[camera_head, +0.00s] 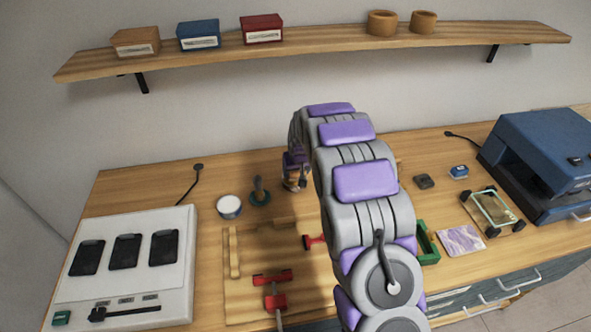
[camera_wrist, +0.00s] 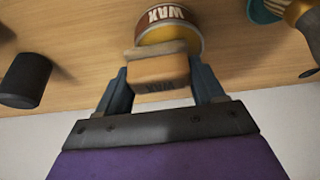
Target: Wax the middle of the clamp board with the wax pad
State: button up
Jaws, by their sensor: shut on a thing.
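My gripper (camera_wrist: 157,76) is shut on the wax pad (camera_wrist: 160,73), a tan block marked WAX with a paler layer at its far end. The pad overlaps a round brown and gold wax tin (camera_wrist: 170,14) in the wrist view; I cannot tell whether they touch. In the head view my gripper (camera_head: 295,172) is low over the back middle of the bench, and the pad is too small to make out surely. The clamp board (camera_head: 243,297), wooden with a side strip and red clamps (camera_head: 272,277), lies in front; my arm hides its right part.
A white-topped tin (camera_head: 229,206) and a teal tool (camera_head: 260,193) stand left of my gripper. A white panel (camera_head: 125,262) fills the bench's left. A green tray (camera_head: 428,243), a patterned card (camera_head: 461,240) and a blue machine (camera_head: 545,150) are right. A shelf (camera_head: 320,42) hangs above.

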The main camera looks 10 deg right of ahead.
jog(key=shift+a+f, duration=0.25)
jog(key=shift+a, duration=0.95)
jog(key=shift+d, duration=0.95)
jog(key=shift+a, duration=0.45)
jog(key=shift+a+r, duration=0.3)
jog(key=shift+d+r+p, duration=0.3)
jog(key=shift+r+p, duration=0.1)
jog(key=shift+r, duration=0.4)
jog(key=shift+d+r+p, duration=0.3)
jog(key=shift+r+p, duration=0.05)
jog(key=shift+r, duration=0.4)
jog(key=shift+a+r+p, duration=0.2)
jog(key=shift+r+p, duration=0.05)
jog(key=shift+r, duration=0.35)
jog(key=shift+a+r+p, duration=0.2)
jog(key=shift+r, duration=0.85)
jog(key=shift+d, duration=0.2)
